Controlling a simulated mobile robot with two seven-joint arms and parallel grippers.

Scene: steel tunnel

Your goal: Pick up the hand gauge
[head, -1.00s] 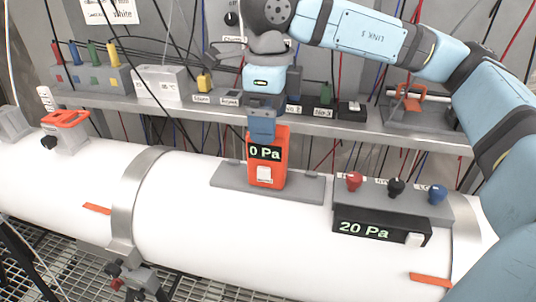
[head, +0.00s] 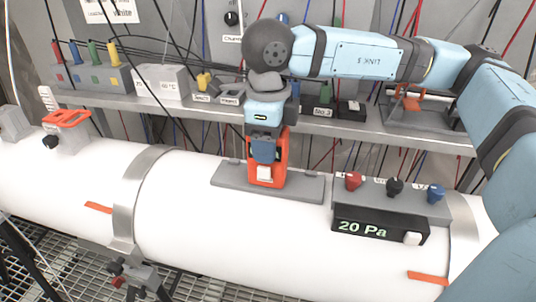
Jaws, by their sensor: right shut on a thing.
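The orange hand gauge (head: 281,165) stands upright on a grey holder plate (head: 225,178) on top of the white pipe. Its light square button (head: 264,174) shows at the lower front. My right gripper (head: 264,152) comes down from above and is shut on the gauge's upper part, covering its display. The gauge still stands at the plate. My left gripper is not in view.
A black box reading 20 Pa (head: 380,228) with red, black and blue knobs is right of the gauge. A grey shelf (head: 350,130) with cables, plugs and small boxes runs behind. An orange-handled clamp (head: 66,118) sits at left.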

